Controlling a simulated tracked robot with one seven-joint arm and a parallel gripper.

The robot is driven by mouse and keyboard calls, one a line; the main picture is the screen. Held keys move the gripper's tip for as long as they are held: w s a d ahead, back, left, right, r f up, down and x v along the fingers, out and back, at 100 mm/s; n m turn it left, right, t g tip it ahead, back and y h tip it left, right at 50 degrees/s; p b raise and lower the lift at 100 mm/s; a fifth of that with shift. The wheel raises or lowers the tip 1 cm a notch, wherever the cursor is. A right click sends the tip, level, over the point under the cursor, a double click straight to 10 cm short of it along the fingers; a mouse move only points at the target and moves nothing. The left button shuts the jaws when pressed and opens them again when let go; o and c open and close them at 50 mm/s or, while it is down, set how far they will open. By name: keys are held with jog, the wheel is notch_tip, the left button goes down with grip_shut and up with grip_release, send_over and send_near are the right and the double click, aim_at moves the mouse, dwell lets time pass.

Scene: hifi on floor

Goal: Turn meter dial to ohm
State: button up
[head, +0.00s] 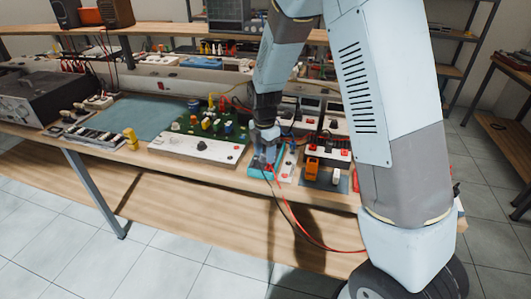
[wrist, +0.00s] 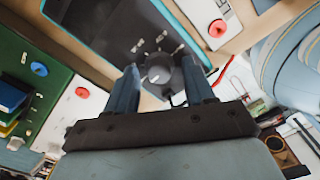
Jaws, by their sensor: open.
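The meter (head: 259,170) is a dark-faced box with a teal rim near the front edge of the bench. In the wrist view its dark face (wrist: 115,28) fills the upper middle. The dial (wrist: 160,74) is a dark round knob with a light mark; small white labels sit in an arc above it, too blurred to read surely. Which label the mark faces, I cannot tell. My gripper (wrist: 160,66) is open, its two fingers on either side of the dial. In the head view my gripper (head: 264,150) is over the meter and hides much of it.
A green circuit board (head: 212,124) with a white panel (head: 196,148) is left of the meter. Modules with red and orange parts (head: 313,166) stand to the right. A red cable (head: 290,213) hangs over the bench's front edge. A blue-green mat (head: 140,116) lies farther left.

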jog(key=shift+f, duration=0.15)
grip_shut()
jog(key=shift+d, duration=0.2)
jog(key=shift+a, duration=0.2)
dwell(0.3)
